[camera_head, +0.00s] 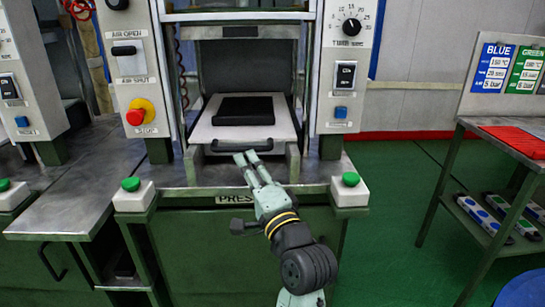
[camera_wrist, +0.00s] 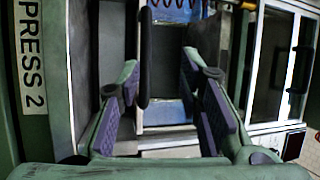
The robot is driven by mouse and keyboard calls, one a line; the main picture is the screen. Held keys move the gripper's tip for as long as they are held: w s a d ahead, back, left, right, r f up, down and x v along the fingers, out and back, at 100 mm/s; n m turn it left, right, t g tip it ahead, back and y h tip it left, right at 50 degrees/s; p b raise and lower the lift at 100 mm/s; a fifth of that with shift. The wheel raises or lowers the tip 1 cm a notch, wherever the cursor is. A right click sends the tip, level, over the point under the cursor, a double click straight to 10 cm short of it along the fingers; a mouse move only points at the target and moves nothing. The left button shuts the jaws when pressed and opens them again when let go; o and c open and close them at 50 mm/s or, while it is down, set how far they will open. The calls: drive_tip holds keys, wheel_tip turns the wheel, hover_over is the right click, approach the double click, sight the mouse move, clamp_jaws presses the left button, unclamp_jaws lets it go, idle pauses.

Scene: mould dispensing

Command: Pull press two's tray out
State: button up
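Press two's tray (camera_head: 201,134) is a pale flat plate inside the press, its front edge near the opening. A black mould (camera_head: 243,110) lies on it. The tray's black bar handle (camera_head: 228,147) runs along the front edge. My gripper (camera_head: 246,157) is just in front of and below the handle's middle. In the wrist view my gripper (camera_wrist: 160,72) is open, and the handle (camera_wrist: 144,58) shows as an upright dark bar between the fingertips, closer to the left one. No grip on it shows. Whether a finger touches it I cannot tell.
The PRESS 2 label (camera_wrist: 31,58) is on the press front. Green buttons on white boxes stand left (camera_head: 133,196) and right (camera_head: 349,189) of the opening. A side table (camera_head: 489,122) with a red mat (camera_head: 512,140) is at right. Green floor between is clear.

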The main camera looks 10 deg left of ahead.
sight(243, 151)
drive_tip(key=shift+m+h, duration=0.4)
drive_tip(key=shift+m, duration=0.2)
drive_tip(key=w+a, duration=0.1)
drive_tip(key=w, duration=0.2)
drive_tip(key=w+a+p, duration=0.1)
drive_tip(key=w+a, duration=0.2)
drive_tip(key=w, duration=0.2)
drive_tip(key=shift+w+a+r+p, duration=0.1)
drive_tip(key=shift+w+a+p, duration=0.15)
drive_tip(key=shift+w+p, duration=0.1)
drive_tip(key=shift+c, duration=0.5)
clamp_jaws()
